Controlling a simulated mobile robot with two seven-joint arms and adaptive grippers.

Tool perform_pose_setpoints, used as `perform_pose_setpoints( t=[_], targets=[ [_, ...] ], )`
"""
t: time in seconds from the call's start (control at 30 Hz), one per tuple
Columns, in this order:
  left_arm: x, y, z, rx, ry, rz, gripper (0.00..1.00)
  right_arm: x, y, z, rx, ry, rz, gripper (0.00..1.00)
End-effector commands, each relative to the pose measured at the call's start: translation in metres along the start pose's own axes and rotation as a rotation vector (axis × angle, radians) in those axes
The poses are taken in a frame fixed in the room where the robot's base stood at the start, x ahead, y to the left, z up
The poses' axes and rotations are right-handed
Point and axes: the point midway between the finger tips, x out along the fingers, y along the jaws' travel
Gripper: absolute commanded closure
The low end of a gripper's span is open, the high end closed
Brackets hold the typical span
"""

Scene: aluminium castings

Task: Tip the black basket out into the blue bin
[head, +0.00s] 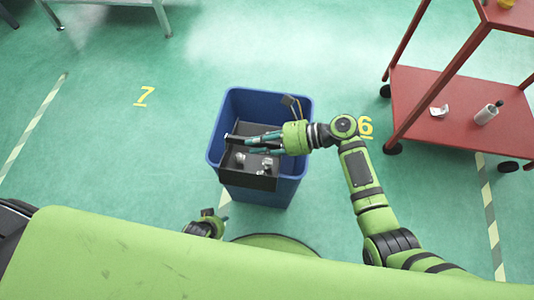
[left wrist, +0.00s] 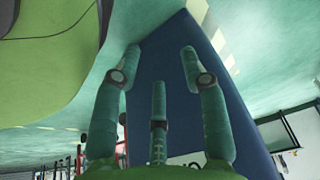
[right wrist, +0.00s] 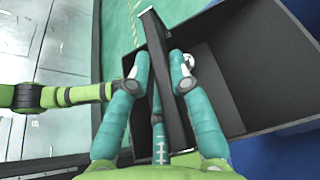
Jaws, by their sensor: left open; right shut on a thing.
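The blue bin (head: 225,112) stands on the floor in the middle of the head view. The black basket (head: 248,180) is over the bin's opening and overlaps its near rim. Several shiny castings (head: 240,158) show in the basket. My right gripper (head: 250,142) is shut on the basket's edge; in the right wrist view its fingers (right wrist: 160,62) straddle a dark bar of the basket (right wrist: 235,75). The basket's exact tilt is hard to tell. My left gripper (head: 207,214) is low, left of the bin; in the left wrist view its open, empty fingers (left wrist: 160,60) face the bin's blue wall (left wrist: 155,75).
A yellow-and-grey item (head: 290,102) shows at the bin's far right corner. A red shelf cart (head: 420,115) on black casters, with small items on it, stands at the right. A grey table (head: 110,3) is at the far left. Open green floor lies left of the bin.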

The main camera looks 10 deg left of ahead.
Motion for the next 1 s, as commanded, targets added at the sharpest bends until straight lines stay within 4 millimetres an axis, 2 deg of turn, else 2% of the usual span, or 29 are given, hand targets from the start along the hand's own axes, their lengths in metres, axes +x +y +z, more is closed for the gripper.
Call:
perform_pose_setpoints(
  t=[0.07, 0.5, 0.63, 1.0],
  targets=[
    [-0.001, -0.001, -0.002, 0.003, 0.015, -0.001, 0.57, -0.003, -0.007, 0.011, 0.053, -0.003, 0.022, 1.00],
    [0.003, 0.003, 0.002, -0.004, -0.019, 0.003, 0.57, -0.010, -0.042, 0.028, 0.373, 0.000, 0.154, 1.00],
    [-0.005, 0.006, 0.005, -0.014, -0.075, 0.008, 0.57, -0.011, -0.051, 0.032, 0.446, 0.001, 0.185, 1.00],
    [-0.039, 0.007, -0.013, -0.028, -0.128, 0.011, 0.57, -0.016, -0.065, 0.041, 0.563, 0.003, 0.232, 1.00]
  ],
)
